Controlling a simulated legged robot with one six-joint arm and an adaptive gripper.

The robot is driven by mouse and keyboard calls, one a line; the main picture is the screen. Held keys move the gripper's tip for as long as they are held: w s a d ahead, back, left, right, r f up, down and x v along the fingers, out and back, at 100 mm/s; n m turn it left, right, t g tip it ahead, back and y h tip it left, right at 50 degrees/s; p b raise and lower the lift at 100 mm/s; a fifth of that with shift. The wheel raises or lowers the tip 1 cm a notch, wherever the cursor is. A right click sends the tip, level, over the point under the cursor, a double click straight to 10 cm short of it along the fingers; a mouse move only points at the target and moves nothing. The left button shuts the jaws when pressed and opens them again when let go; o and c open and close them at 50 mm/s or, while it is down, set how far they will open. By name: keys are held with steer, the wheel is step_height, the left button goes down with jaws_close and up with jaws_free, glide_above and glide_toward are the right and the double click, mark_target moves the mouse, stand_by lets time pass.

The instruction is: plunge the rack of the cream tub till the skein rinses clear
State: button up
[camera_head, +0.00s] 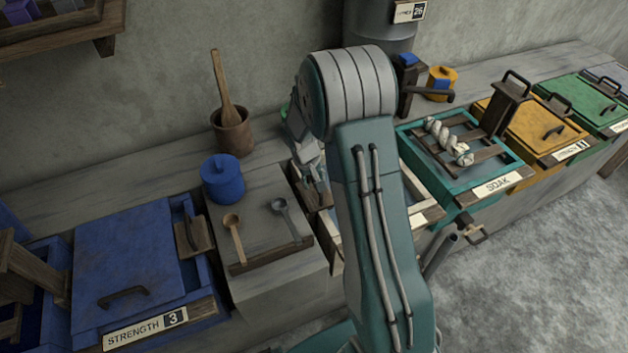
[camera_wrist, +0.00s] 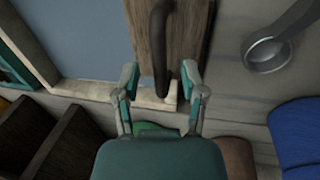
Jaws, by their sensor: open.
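The cream tub (camera_head: 425,217) is mostly hidden behind my arm in the head view. In the wrist view its pale rim (camera_wrist: 95,92) borders grey-blue liquid. A brown wooden board (camera_wrist: 200,35), seemingly part of its rack, carries a dark upright handle (camera_wrist: 159,40). My gripper (camera_wrist: 160,75) is open, with a finger on each side of the handle's lower end; I cannot tell whether either touches it. In the head view my gripper is largely hidden behind my arm. A white twisted skein (camera_head: 450,142) lies on the wooden rack of the teal SOAK tub (camera_head: 465,190).
A blue lidded STRENGTH 3 tub (camera_head: 130,250) stands at the left. Between it and the cream tub are a blue jar (camera_head: 222,180), two ladles (camera_head: 236,235) and a wooden mortar (camera_head: 233,135). Yellow (camera_head: 520,130) and green (camera_head: 585,100) lidded tubs stand at the right.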

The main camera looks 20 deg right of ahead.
steer(key=shift+f, duration=0.25)
jaws_close()
steer(key=shift+r, duration=0.15)
step_height(320, 180, up, 15)
stand_by(0.5)
jaws_free()
